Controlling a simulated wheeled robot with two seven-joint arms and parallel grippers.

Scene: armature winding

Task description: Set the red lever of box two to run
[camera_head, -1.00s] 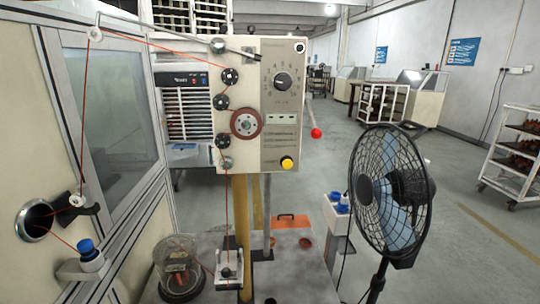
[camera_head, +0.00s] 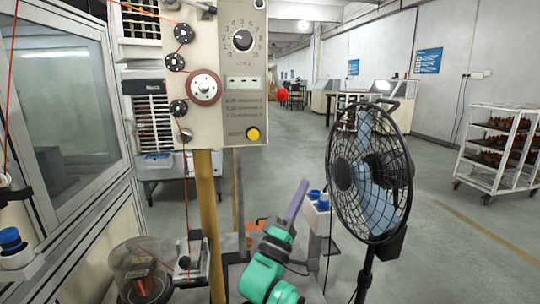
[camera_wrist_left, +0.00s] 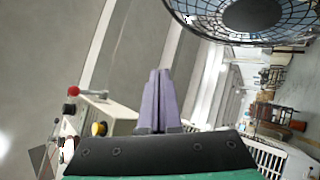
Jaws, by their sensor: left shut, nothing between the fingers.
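The red ball knob (camera_head: 282,96) of the lever shows just right of the cream control box (camera_head: 243,110) in the head view. In the left wrist view the red knob (camera_wrist_left: 73,91) sits on a thin rod joined to the box, near a yellow button (camera_wrist_left: 99,128). My left gripper (camera_head: 302,186), with purple fingers on a teal arm, is below and right of the box, apart from the knob. Its fingers (camera_wrist_left: 160,74) are shut and empty. No label naming box two is legible. My right gripper is out of view.
A black standing fan (camera_head: 370,172) is close to the right of my left gripper. Wire runs over pulleys (camera_head: 178,108) on the box's left side. A yellow post (camera_head: 206,225) stands below the box. A white shelf cart (camera_head: 498,150) is far right, with open floor before it.

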